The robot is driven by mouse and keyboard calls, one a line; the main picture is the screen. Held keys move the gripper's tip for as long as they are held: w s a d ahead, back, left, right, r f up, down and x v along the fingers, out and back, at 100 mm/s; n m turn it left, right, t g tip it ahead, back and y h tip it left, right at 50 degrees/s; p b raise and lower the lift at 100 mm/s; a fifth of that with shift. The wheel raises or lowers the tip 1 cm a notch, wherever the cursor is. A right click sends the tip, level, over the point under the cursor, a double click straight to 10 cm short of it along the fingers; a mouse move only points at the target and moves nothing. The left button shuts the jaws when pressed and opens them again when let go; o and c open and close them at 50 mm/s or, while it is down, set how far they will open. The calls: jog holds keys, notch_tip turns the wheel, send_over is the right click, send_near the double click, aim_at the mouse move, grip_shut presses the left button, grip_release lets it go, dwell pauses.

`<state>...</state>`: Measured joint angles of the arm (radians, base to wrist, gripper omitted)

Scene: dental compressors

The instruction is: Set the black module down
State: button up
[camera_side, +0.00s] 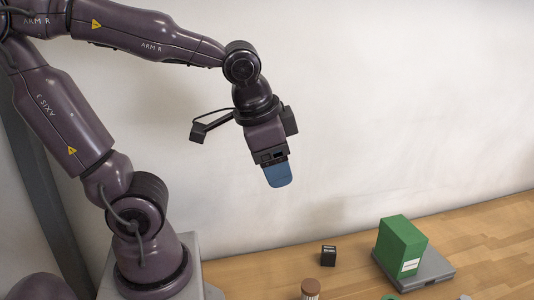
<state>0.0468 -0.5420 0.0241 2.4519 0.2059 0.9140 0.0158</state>
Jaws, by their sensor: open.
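The black module (328,255), a small dark block with pale markings, stands on the wooden table near its back, left of the green box. My gripper (278,177) hangs well above the table, up and to the left of the module and apart from it. Its blue fingers point down, and they are open. I see no object between them. From this side the fingers overlap, so the gap between them does not show.
A green box (399,246) with a white label stands on a grey flat plate (436,275) at the right. A brown ribbed cylinder (311,289) is cut by the bottom edge, with small items to its right. The table (490,245) is bare at the far right.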

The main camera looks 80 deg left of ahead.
jog(key=shift+s+d+r+n+t+h, duration=0.8)
jog(key=shift+s+d+r+t+h, duration=0.15)
jog(key=shift+d+r, duration=0.25)
dwell(0.4)
